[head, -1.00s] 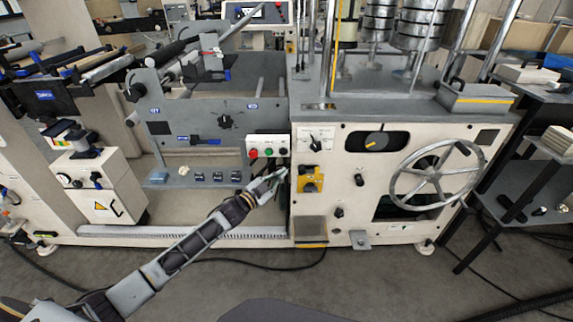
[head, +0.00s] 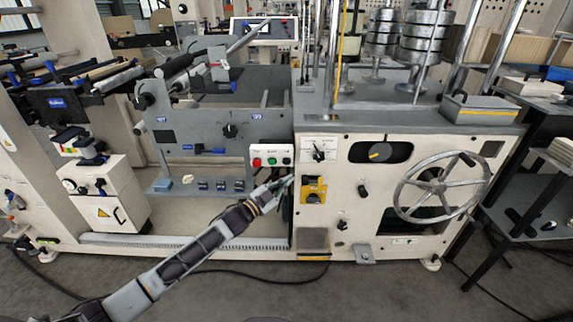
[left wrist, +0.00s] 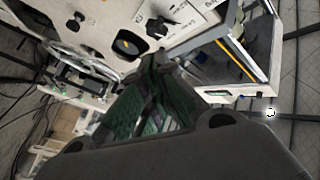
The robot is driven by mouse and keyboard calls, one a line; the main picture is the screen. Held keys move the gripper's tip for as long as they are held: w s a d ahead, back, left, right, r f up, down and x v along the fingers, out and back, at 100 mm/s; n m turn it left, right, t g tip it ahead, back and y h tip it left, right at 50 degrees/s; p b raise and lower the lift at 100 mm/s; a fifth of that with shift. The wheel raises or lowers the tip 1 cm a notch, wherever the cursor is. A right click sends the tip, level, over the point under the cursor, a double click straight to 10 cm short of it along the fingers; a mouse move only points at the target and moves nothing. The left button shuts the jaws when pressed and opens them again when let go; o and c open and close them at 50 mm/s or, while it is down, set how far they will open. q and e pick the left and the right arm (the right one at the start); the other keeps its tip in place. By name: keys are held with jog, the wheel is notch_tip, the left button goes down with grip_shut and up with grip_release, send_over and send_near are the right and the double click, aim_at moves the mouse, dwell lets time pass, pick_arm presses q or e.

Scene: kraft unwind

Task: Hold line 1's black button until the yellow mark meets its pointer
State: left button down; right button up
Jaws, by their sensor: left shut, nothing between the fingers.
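A black dial (head: 379,152) with a yellow mark shows in an oval window on the cream machine front; it also appears in the left wrist view (left wrist: 127,44). The pointer is too small to make out. A white button box (head: 271,156) carries a red button, a green button and a small dark button (head: 286,161) at its right end. No line number is readable. My left gripper (head: 288,182) is shut and empty, just below the box's right end and left of a yellow fitting (head: 313,190). Its fingers (left wrist: 152,85) show in the left wrist view. Contact cannot be told.
A large handwheel (head: 441,187) stands out at the right of the cream front. A selector knob (head: 318,154) and black knobs (head: 362,190) sit near the gripper. A dark rack (head: 520,190) stands at the right. The floor in front is mostly clear, with cables.

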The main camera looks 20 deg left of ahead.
aim_at(286, 165)
pick_arm(q)
jog(key=w+a+b, duration=0.2)
jog(key=w+b, duration=0.1)
jog(key=w, duration=0.5)
jog(key=shift+a, duration=0.2)
pick_arm(e)
jog(key=shift+t, duration=0.3)
jog(key=r, duration=0.2)
jog(key=a+r, duration=0.1)
jog(key=r, duration=0.2)
jog(key=shift+w+a+r, duration=0.15)
jog(key=shift+w+r, duration=0.25)
jog(key=shift+f, duration=0.1)
pick_arm(q)
jog(key=shift+w, duration=0.35)
dwell(0.4)
jog(key=shift+w+a, duration=0.25)
jog(key=shift+w, duration=0.3)
dwell(4.4)
